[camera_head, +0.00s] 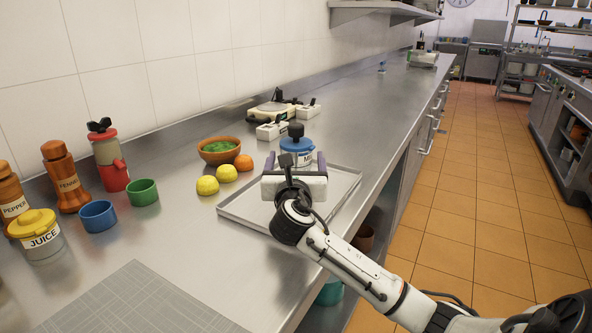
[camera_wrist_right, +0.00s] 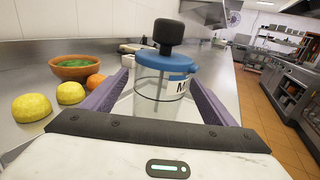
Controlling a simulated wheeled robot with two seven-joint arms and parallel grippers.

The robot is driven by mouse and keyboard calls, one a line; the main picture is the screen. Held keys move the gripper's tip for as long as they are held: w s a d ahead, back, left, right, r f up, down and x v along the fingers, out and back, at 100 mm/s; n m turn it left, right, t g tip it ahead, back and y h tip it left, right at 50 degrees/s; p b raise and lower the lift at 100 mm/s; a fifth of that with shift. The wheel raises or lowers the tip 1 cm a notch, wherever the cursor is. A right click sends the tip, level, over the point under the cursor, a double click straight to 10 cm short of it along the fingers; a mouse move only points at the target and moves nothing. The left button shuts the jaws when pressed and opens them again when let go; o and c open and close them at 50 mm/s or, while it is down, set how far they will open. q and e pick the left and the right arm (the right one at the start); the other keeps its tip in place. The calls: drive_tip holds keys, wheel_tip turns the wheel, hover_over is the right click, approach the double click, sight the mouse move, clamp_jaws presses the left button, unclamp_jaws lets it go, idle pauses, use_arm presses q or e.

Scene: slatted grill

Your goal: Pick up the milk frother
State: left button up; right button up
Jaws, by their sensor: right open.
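The milk frother (camera_head: 297,146) is a clear jar with a blue lid, a black plunger knob and a label starting with "M". It stands upright on a shallow metal tray (camera_head: 342,190), partly hidden behind my right gripper in the head view. In the right wrist view the milk frother (camera_wrist_right: 160,85) is upright between the two purple fingers. My right gripper (camera_head: 296,163) is open, with one finger on each side of the jar; I cannot tell whether they touch it. My left gripper is not in view.
Yellow lemons (camera_head: 207,185), an orange (camera_head: 244,163) and a bowl of greens (camera_head: 220,150) sit left of the tray. Cups, a juice jar (camera_head: 39,236) and grinders stand farther left. White containers (camera_head: 271,130) and a scale are behind. The counter beyond is mostly clear.

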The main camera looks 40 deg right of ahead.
drive_tip(key=shift+w+d, duration=0.25)
drive_tip(key=shift+r, duration=0.1)
drive_tip(key=c, duration=1.5)
